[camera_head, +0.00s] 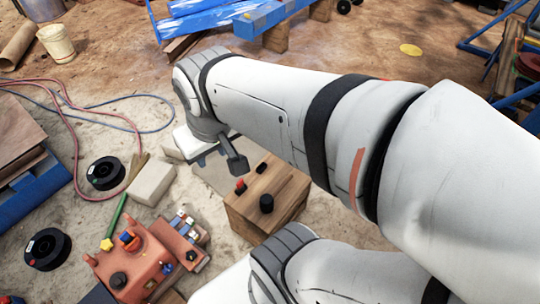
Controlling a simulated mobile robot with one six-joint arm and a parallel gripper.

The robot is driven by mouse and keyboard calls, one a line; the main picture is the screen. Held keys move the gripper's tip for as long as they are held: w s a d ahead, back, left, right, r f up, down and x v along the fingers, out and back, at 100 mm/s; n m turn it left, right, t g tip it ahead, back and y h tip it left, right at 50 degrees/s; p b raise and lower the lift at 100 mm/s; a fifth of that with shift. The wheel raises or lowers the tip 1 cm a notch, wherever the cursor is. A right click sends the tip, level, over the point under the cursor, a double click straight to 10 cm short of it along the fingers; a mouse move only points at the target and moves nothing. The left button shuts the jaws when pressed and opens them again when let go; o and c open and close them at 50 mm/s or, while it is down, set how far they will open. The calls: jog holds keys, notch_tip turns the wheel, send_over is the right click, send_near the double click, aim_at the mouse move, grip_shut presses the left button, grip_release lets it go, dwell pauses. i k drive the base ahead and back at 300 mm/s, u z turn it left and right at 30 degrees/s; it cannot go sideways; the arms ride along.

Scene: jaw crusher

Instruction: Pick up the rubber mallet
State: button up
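I cannot pick out the rubber mallet with certainty. A green stick with a yellow end (114,222) leans by the orange-red machine at lower left. My gripper (214,160) is at the end of my white arm, left of the wooden block. A dark grey block-like piece (236,165) on a short stem shows beside it; I cannot tell if it is part of my gripper or a separate thing. The wrist hides most of the fingers, so open or shut does not show.
A wooden block (254,215) has small black and red knobs on top. An orange-red machine (130,268), black spools (105,173), a pale block (151,182) and hoses (75,150) crowd the left. A bucket (57,43) stands far back.

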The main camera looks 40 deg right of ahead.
aim_at(266, 201)
jog(key=z, duration=2.4)
jog(key=k, duration=0.95)
jog(key=u, duration=0.85)
jog(key=i, duration=1)
jog(key=u, duration=0.05)
